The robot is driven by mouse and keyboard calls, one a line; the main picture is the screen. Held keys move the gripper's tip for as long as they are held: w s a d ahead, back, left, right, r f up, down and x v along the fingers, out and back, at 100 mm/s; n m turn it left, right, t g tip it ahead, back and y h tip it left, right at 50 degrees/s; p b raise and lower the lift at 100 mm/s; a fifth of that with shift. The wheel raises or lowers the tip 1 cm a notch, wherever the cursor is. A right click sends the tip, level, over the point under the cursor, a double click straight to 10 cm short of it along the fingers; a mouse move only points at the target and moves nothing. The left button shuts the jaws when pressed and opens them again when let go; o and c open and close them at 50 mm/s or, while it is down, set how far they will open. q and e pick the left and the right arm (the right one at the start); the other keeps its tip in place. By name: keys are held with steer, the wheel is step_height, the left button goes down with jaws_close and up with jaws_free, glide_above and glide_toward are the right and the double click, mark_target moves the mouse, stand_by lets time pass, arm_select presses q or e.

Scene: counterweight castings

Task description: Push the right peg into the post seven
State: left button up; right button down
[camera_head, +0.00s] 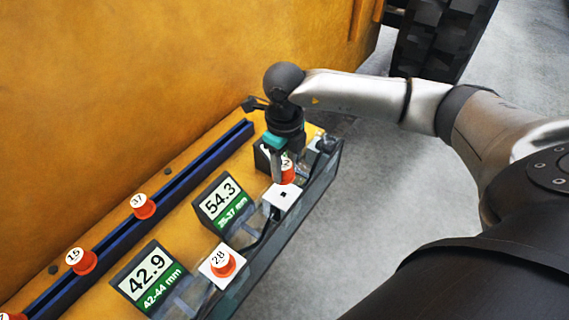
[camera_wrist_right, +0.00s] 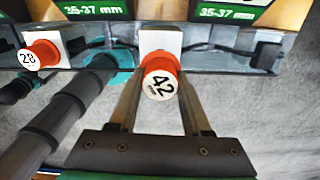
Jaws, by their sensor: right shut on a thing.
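My right gripper (camera_head: 279,176) is shut on an orange peg (camera_head: 288,172) with a white cap. The cap reads 42 in the right wrist view (camera_wrist_right: 160,83), between the two fingers (camera_wrist_right: 158,105). In the head view the peg shows just beyond a white square post (camera_head: 283,198), whose small dark hole is uncovered. In the wrist view the peg overlaps the lower edge of a white post (camera_wrist_right: 160,42); I cannot tell whether they touch. No post number is readable. My left gripper is not in view.
Another white post bears orange peg 28 (camera_head: 223,263). Pegs 37 (camera_head: 143,207) and 15 (camera_head: 81,261) stand along a blue rail (camera_head: 185,175). Display panels read 54.3 (camera_head: 222,204) and 42.9 (camera_head: 150,282). A yellow wall (camera_head: 150,80) rises behind; grey floor lies to the right.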

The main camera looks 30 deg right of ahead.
mark_target(285, 178)
steer(key=shift+f+b, duration=1)
steer(key=shift+f, duration=0.55)
stand_by(0.7)
steer(key=shift+f+b, duration=0.2)
steer(key=shift+b, duration=0.25)
steer(key=shift+f+b, duration=0.3)
steer(key=shift+f, duration=0.05)
steer(key=shift+f+b, duration=1.45)
steer(key=shift+f, duration=0.3)
steer(key=shift+c, duration=1.4)
jaws_free()
steer(key=shift+r, duration=0.1)
